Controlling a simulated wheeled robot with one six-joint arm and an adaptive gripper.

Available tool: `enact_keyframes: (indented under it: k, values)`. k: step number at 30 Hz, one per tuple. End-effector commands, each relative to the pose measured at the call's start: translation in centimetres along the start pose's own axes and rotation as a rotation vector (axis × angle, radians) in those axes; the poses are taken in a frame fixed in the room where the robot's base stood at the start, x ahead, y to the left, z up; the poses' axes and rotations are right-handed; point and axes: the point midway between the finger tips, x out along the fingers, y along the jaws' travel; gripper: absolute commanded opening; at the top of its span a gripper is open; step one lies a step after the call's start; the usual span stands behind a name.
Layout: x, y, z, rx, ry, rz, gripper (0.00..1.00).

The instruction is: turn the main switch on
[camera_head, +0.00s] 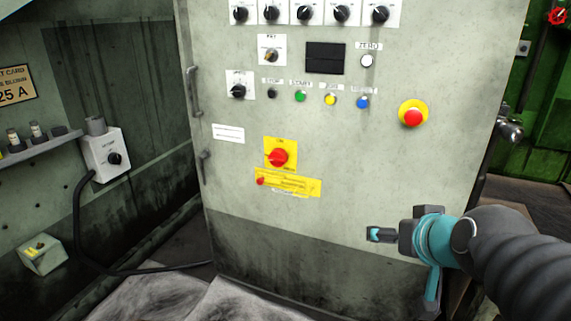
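A red rotary knob on a yellow plate (278,157) sits low in the middle of the grey control cabinet (355,185); it looks like the main switch, but its lettering is too small to read. A yellow label (295,184) is stuck just below it. My gripper (376,234) is to the right of and lower than the knob, pointing left in front of the cabinet and apart from the knob. Its fingers are seen from the side, so their opening is unclear. Nothing shows held at its tips.
A red emergency button (413,117) on a yellow ring is on the cabinet's upper right. Several black knobs and coloured buttons sit above. A door handle (194,92) is at the left edge. A small switch box (107,153) stands left. The cabinet face between gripper and knob is clear.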

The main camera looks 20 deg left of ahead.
Motion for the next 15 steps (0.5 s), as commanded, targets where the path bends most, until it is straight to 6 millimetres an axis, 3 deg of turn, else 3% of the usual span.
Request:
enact_keyframes:
  k: [1, 7, 12, 15]
  values:
    - [2.3, -2.0, -2.2, -0.019, 0.064, -0.043, 0.81]
    - [8.3, -9.1, -11.1, -0.035, 0.344, -0.112, 0.81]
    - [13.1, -14.8, -15.3, -0.011, 0.53, -0.071, 0.81]
    - [15.8, -18.1, -15.9, 0.007, 0.61, -0.005, 0.81]
